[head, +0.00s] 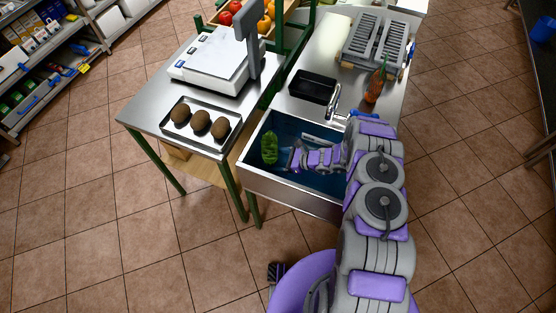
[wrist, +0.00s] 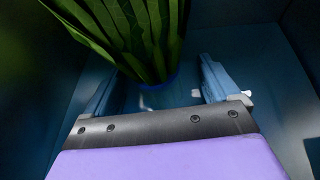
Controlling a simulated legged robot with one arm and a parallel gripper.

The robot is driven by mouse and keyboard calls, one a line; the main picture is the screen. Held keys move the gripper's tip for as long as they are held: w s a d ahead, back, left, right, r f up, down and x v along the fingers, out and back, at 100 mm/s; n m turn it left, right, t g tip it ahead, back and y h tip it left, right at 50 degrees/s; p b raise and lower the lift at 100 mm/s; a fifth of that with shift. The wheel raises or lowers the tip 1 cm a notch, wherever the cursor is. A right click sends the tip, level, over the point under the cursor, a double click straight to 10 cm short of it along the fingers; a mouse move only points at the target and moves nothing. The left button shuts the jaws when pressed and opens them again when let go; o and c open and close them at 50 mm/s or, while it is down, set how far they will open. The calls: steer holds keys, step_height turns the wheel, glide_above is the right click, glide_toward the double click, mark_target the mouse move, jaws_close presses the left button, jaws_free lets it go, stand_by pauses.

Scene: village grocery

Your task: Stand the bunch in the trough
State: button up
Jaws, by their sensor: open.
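The green leafy bunch (head: 269,148) is inside the blue-lined trough (head: 310,196), near its left wall. It appears roughly upright, with a slight lean. In the wrist view the bunch (wrist: 135,35) has its leaves spreading toward the top left, and its narrow lower end shows a blue band. My gripper (head: 292,159) reaches into the trough from the right, just beside the bunch. In the wrist view my gripper (wrist: 157,88) is open, with one blue finger on each side of the bunch's lower end. Whether a finger touches it, I cannot tell.
A black bin (head: 312,87) and a tap (head: 334,100) stand behind the trough. Carrots (head: 375,84) lie near a grey rack (head: 375,42) at the right. To the left are a tray (head: 177,131) of brown produce and a white scale (head: 212,62).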

steer(key=shift+a, duration=0.5)
steer(key=p+v, duration=0.2)
steer(key=v, duration=1)
steer(key=s+a+r+n+g+h, duration=0.1)
steer(key=s+a+r+n+g, duration=0.2)
steer(key=r, duration=0.6)
steer(key=s+a+r+n+g+h, duration=0.15)
steer(key=r+n, duration=0.25)
steer(key=r, duration=0.4)
steer(key=s+a+r+n+g, duration=0.15)
steer(key=s+r+n, duration=0.25)
steer(key=r, duration=0.5)
steer(key=s+d+r+n+h, duration=0.3)
steer(key=s+r+n+h, duration=0.3)
steer(key=s+r, duration=0.75)
steer(key=s+d+r+n+h, duration=0.1)
steer(key=s+d+n+h, duration=0.1)
steer(key=s+d, duration=0.2)
steer(key=s+d+r+n+t+h, duration=0.1)
steer(key=s+d, duration=0.4)
steer(key=s, duration=0.6)
steer(key=shift+r+n+h, duration=0.4)
steer(key=shift+r+h, duration=0.05)
steer(key=shift+h, duration=0.5)
